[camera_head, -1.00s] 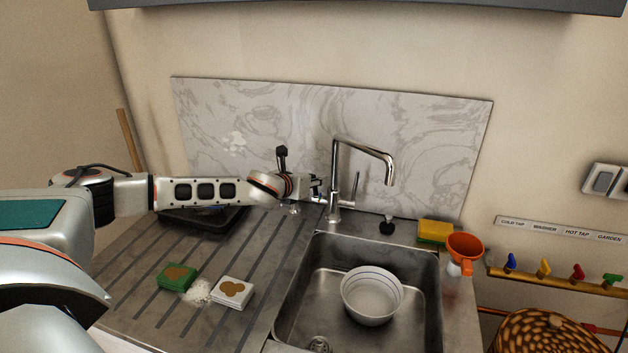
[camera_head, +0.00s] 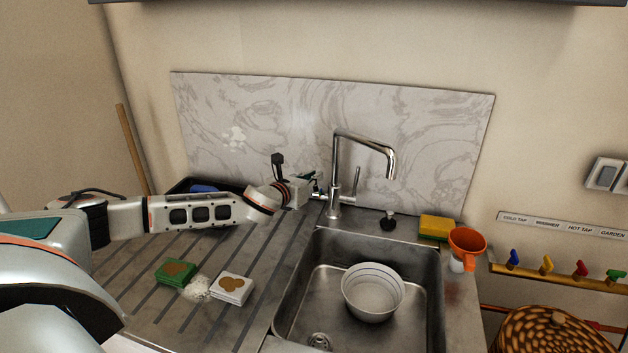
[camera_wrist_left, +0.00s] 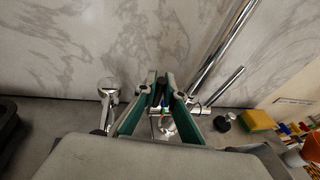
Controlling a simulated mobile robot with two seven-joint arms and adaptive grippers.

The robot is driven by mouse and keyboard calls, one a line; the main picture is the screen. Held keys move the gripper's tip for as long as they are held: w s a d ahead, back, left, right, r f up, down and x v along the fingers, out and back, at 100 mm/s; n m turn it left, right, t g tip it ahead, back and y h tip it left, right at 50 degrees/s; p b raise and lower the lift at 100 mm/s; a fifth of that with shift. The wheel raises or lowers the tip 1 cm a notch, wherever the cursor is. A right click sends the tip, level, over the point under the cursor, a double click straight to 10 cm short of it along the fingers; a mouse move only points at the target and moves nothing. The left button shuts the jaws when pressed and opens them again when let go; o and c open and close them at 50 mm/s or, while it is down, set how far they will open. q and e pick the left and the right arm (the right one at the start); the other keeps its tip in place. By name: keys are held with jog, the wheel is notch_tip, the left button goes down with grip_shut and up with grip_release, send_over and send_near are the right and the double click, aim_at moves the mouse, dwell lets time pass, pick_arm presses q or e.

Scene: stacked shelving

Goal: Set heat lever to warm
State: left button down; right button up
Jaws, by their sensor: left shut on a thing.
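The chrome tap (camera_head: 335,165) stands behind the sink. My left gripper (camera_head: 319,187) is at the left side of the tap's base, and its fingers (camera_wrist_left: 161,92) point at the tap in the left wrist view. They are shut on a thin dark piece (camera_wrist_left: 160,94), which looks like the heat lever; the fingers hide most of it. A slim chrome handle (camera_head: 355,184) rises on the tap's right side, apart from the gripper. It also shows in the left wrist view (camera_wrist_left: 227,86). My right gripper is not in view.
The sink (camera_head: 430,285) holds a white bowl (camera_head: 372,293). A black plug (camera_head: 388,221), a yellow sponge (camera_head: 436,227) and an orange funnel (camera_head: 466,241) stand near its back right. A marble splashback (camera_head: 270,110) is close behind the tap. A dark tray (camera_head: 178,192) lies behind my arm.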

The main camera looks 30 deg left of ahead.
pick_arm(q)
jog(key=s+t+b, duration=0.1)
jog(key=b, duration=0.3)
jog(key=f+t+b, duration=0.1)
jog(key=t+b, duration=0.1)
jog(key=b, duration=0.2)
jog(key=s+m+t+b, duration=0.1)
jog(key=t+b, duration=0.1)
jog(key=b, duration=0.2)
jog(key=shift+s+d+f, duration=0.2)
jog(key=shift+s+d, duration=0.1)
jog(key=shift+d, duration=0.05)
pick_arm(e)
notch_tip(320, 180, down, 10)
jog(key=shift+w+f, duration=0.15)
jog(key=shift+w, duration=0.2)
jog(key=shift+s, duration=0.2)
pick_arm(q)
jog(key=c, duration=2.1)
grip_release()
jog(key=shift+r, duration=0.1)
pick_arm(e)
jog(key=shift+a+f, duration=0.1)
pick_arm(q)
jog(key=shift+r, duration=0.1)
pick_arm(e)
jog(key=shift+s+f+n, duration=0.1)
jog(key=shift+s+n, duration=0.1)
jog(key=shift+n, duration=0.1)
